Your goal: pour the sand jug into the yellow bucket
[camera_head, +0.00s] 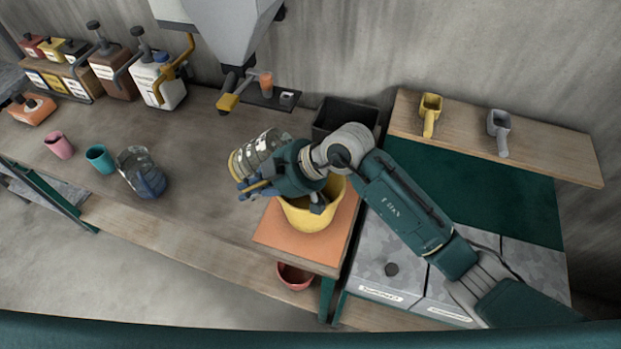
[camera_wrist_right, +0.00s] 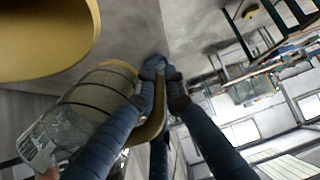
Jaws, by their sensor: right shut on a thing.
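My right gripper (camera_head: 262,188) is shut on the handle of a clear jug (camera_head: 262,152) with a sand-yellow end. The jug is tipped well over, on its side, above and to the left of the yellow bucket (camera_head: 302,218). In the right wrist view the blue fingers (camera_wrist_right: 165,75) close around the yellow handle (camera_wrist_right: 157,118), with the clear jug body (camera_wrist_right: 100,98) to their left. A yellow rounded surface (camera_wrist_right: 45,35), seemingly the bucket, fills the upper left there. My wrist hides part of the bucket's opening. I cannot tell whether sand is inside either. My left gripper is out of view.
The bucket stands on an orange board (camera_head: 285,245) at the bench edge. A black bin (camera_head: 345,115) is behind it. Another clear jug with blue (camera_head: 137,165), a teal cup (camera_head: 100,158) and a pink cup (camera_head: 59,145) stand left. A grey hopper (camera_head: 230,30) hangs above.

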